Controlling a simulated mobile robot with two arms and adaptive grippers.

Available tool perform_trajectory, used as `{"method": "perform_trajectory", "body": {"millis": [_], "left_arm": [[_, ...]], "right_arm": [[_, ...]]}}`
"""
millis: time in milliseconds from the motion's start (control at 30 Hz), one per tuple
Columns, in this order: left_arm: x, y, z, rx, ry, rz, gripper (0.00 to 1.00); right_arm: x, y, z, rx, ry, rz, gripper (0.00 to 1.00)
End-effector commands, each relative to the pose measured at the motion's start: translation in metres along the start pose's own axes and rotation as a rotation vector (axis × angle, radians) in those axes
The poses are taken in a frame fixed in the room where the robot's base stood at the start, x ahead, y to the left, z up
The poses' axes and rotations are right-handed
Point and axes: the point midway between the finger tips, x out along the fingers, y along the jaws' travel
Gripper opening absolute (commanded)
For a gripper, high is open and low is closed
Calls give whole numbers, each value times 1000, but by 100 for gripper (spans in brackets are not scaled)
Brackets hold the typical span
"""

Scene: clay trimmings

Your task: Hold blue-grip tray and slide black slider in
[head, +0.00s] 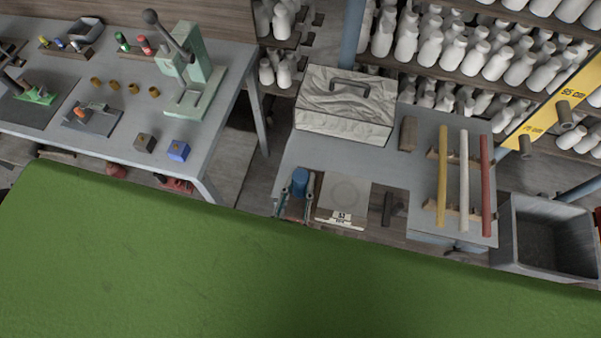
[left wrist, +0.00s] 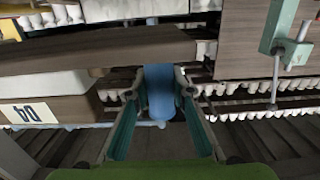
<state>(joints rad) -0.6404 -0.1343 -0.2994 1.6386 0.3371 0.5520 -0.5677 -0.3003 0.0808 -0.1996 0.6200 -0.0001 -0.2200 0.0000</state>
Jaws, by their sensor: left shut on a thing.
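The blue grip (head: 300,182) is a short rounded blue piece at the left side of a pale flat tray (head: 345,193) with a white label at its near edge. My left gripper (head: 296,192) is shut on the blue grip, one teal-padded finger on each side. In the left wrist view the grip (left wrist: 159,95) sits between the fingertips (left wrist: 158,100). A dark T-shaped piece (head: 389,209) lies just right of the tray; it may be the black slider, but I cannot tell surely. My right gripper is in neither view.
A patterned box with a handle (head: 345,105) stands behind the tray. Yellow, white and red rods (head: 464,180) lie on racks at the right, beside a grey bin (head: 545,235). A bench (head: 120,165) with a green press (head: 195,75) stands at the left.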

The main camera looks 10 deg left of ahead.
Motion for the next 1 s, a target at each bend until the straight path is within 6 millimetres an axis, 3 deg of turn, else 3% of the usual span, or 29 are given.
{"method": "perform_trajectory", "body": {"millis": [1000], "left_arm": [[44, -9, 33, -4, 7, -2, 0]], "right_arm": [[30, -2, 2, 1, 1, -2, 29]]}}
